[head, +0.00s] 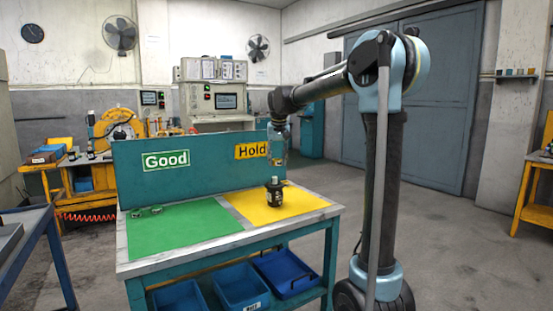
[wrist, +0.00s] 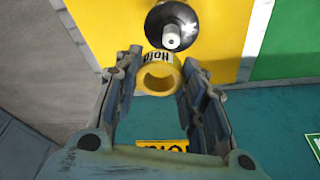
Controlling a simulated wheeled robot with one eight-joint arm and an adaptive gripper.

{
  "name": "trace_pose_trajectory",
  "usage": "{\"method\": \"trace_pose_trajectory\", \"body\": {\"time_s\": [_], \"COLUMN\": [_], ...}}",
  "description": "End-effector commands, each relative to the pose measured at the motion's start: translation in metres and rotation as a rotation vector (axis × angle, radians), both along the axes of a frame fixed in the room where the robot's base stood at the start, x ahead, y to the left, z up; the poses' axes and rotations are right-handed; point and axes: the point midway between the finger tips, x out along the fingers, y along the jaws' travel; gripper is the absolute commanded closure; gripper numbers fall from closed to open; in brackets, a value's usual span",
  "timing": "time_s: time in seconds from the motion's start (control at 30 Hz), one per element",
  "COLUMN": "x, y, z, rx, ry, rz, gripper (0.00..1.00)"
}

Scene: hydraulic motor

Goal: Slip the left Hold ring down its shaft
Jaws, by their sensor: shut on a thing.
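A yellow ring (wrist: 145,77) with an upside-down "Hold" label sits between my fingertips in the wrist view. My gripper (wrist: 158,75) is shut on it, and the ring's hole faces the camera. The black motor (wrist: 185,17) lies beyond the ring, with its pale shaft (wrist: 171,37) pointing towards the camera. The shaft shows above the ring in the picture, outside its hole. In the head view my gripper (head: 279,163) hangs fingers down above the motor (head: 274,195), which stands upright on the yellow mat. The ring is too small to make out there.
The yellow mat (head: 300,203) and the green mat (head: 180,232) cover the table. Two small green rings (head: 146,212) lie on the green mat. A teal panel (head: 140,185) with "Good" and "Hold" signs stands along the back edge, close to my gripper. Blue bins (head: 240,285) sit below.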

Motion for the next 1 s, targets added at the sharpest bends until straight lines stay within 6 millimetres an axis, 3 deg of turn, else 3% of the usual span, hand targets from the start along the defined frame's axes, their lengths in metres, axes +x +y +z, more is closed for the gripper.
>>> {"method": "trace_pose_trajectory", "body": {"time_s": [0.13, 0.5, 1.0], "x": [-0.003, -0.004, -0.004], "y": [0.01, 0.015, 0.014], "z": [-0.012, -0.037, -0.042], "rx": [0.0, 0.0, 0.0], "ry": [0.0, 0.0, 0.0], "rz": [0.012, 0.019, 0.018], "gripper": [0.73, 0.73, 0.73]}}
